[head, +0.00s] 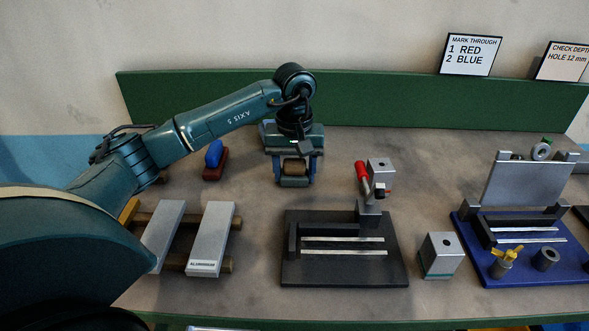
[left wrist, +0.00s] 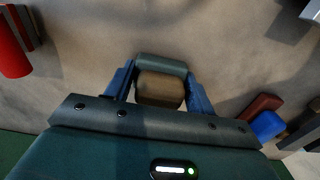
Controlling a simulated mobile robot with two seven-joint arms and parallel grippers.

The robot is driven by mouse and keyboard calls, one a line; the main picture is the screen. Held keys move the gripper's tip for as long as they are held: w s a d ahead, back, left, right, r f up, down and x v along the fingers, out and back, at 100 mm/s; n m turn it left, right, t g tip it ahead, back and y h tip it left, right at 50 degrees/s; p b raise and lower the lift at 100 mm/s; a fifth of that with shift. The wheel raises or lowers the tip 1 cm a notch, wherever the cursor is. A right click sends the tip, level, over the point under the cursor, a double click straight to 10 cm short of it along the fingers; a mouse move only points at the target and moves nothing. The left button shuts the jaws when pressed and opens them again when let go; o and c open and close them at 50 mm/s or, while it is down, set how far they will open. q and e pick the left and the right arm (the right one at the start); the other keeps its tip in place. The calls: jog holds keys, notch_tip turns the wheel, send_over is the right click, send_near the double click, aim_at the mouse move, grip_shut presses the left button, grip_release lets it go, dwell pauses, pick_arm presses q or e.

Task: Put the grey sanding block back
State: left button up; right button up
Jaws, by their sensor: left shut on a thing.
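The grey sanding block, grey below with a tan-brown upper part, is between the fingers of my left gripper (head: 295,176). In the head view its grey side (head: 293,183) shows between the blue fingers, behind the dark fixture. In the left wrist view the grey block (left wrist: 162,64) and its brown part fill the gap of the left gripper (left wrist: 158,90), which is shut on it. I cannot tell whether the block touches the bench or hangs just above it. My right gripper is not in view.
A blue-handled red block (head: 213,172) stands to the left. Aluminium bars (head: 208,240) lie on wooden rails at front left. A dark fixture (head: 345,272) with a red-handled clamp (head: 363,176) stands in front. Metal blocks (head: 440,256) and a blue fixture (head: 500,272) are to the right. The green back rail (head: 400,100) runs behind.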

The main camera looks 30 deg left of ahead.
aim_at(295, 161)
pick_arm(q)
jog(key=shift+f, duration=0.15)
jog(key=o, duration=0.9)
notch_tip(295, 161, up, 12)
jog(key=shift+r, duration=0.2)
dwell(0.4)
